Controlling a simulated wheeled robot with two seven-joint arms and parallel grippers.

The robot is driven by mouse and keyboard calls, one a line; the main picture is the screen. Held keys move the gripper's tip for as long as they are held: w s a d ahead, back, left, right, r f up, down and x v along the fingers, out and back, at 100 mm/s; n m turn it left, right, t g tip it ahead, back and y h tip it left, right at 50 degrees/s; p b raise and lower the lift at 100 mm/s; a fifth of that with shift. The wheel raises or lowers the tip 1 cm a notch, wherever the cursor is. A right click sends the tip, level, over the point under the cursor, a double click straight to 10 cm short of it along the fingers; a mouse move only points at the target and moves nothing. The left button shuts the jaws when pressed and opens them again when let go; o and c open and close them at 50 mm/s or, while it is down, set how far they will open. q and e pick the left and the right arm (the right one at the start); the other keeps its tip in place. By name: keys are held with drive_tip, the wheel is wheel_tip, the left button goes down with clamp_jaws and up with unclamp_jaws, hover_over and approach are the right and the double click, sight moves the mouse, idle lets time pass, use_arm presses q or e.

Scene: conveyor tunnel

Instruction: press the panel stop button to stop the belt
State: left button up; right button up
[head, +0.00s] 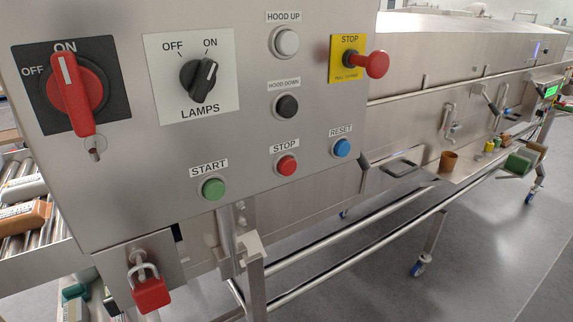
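The steel control panel (215,135) fills the left and middle of the head view, close to me. A round red button (287,165) labelled STOP sits low on it, between the green START button (213,188) and the blue RESET button (342,148). A larger red mushroom button (377,64) sticks out from a yellow plate marked STOP at the panel's right edge. Nothing covers the buttons. Neither of my grippers is in view.
A red rotary switch (74,92) and a black LAMPS knob (199,77) protrude from the panel. A red padlock (149,288) hangs below it. Rollers with items (22,210) lie at left. The steel tunnel (450,70) runs back right. Floor (480,250) at right is clear.

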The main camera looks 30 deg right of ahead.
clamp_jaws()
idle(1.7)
